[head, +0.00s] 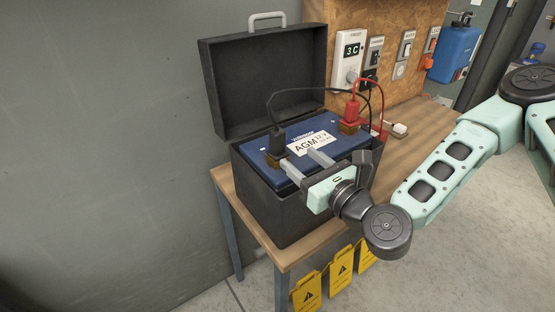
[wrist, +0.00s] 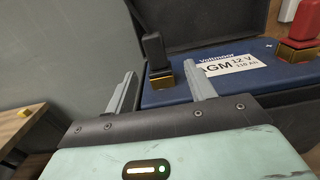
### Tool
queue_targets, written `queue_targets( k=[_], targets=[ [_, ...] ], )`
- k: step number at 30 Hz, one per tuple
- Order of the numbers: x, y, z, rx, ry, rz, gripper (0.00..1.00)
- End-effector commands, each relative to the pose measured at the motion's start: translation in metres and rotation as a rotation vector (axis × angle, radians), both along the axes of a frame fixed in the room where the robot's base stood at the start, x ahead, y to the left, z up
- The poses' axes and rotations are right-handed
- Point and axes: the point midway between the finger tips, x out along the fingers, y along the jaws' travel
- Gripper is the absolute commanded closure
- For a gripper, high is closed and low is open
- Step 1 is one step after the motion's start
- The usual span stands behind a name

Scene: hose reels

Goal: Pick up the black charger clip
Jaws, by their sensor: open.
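The black charger clip (head: 277,142) stands upright on the left brass terminal of the blue battery (head: 335,145). A black cable runs from its top. In the wrist view the black clip (wrist: 154,50) appears upright between my two fingertips, beyond them, with the brass terminal (wrist: 162,80) below it. My gripper (head: 301,161) is open and empty, over the front of the battery. Its fingers point towards the clip and its terminal, and I see no contact. The gripper's fingers also show in the wrist view (wrist: 160,80).
A red clip (head: 352,110) sits on the right terminal, with a red cable. The battery is in a black box (head: 269,205) with its lid (head: 262,85) open behind, on a wooden bench (head: 415,135). A white charger (head: 349,62) hangs on the wood panel.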

Motion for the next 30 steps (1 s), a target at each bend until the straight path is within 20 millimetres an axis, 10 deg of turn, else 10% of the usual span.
queue_targets(
  k=[30],
  targets=[
    [0.052, 0.042, 0.002, -0.003, 0.001, 0.009, 0.45]
  ],
)
